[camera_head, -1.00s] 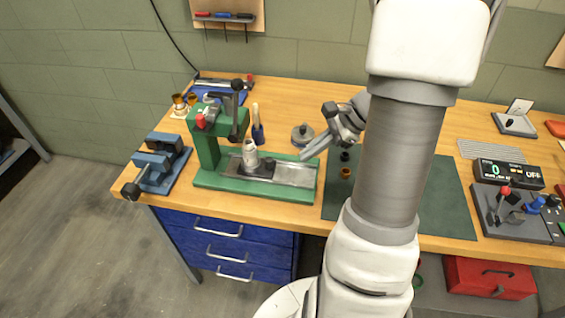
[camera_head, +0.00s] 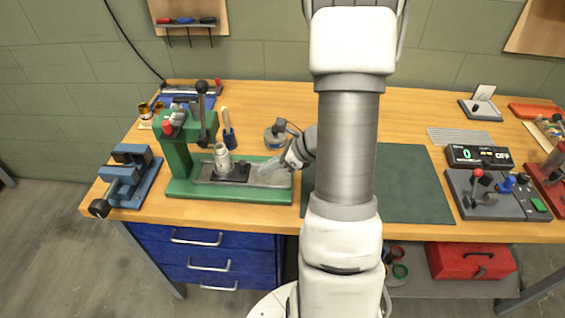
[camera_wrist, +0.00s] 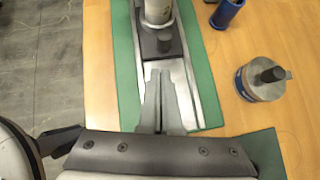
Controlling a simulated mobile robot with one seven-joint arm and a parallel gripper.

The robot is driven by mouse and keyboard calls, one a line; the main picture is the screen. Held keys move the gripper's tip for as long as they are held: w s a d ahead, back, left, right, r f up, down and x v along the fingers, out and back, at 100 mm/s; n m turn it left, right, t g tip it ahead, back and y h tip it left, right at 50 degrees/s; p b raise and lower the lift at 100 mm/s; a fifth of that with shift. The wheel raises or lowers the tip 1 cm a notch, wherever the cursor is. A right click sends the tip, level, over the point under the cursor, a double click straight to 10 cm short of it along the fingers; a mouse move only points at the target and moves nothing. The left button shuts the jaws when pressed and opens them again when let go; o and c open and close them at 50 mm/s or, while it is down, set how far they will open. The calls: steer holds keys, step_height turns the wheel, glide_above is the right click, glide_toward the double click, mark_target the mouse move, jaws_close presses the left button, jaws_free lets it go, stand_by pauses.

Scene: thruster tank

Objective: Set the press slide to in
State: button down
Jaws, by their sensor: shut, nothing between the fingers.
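The green press (camera_head: 178,150) stands at the left of the bench, with its ram and dark lever above a green base. Its press slide (camera_head: 237,174) is a dark block with a black knob, on a grey metal rail (camera_head: 274,178). A pale metal cylinder (camera_head: 222,158) stands on the slide. The slide also shows in the wrist view (camera_wrist: 150,48). My gripper (camera_head: 264,170) is shut and empty, low over the rail's right end. In the wrist view its fingertips (camera_wrist: 158,72) point at the slide's near edge, very close; I cannot tell whether they touch.
A blue vise (camera_head: 132,178) stands left of the press. A blue-handled tool (camera_head: 229,135) and a round metal pot (camera_head: 275,138) are behind the rail. A green mat (camera_head: 415,185) lies right of my arm. A control box (camera_head: 490,195) stands farther right.

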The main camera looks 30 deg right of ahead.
steer(key=shift+w+a+r, duration=0.1)
steer(key=shift+w+a, duration=0.8)
steer(key=shift+w, duration=0.25)
steer(key=w+a, duration=0.1)
steer(key=w+a+b, duration=0.1)
steer(key=a, duration=0.1)
steer(key=shift+w+a, duration=0.3)
steer(key=shift+w, duration=0.05)
steer(key=shift+r, duration=0.1)
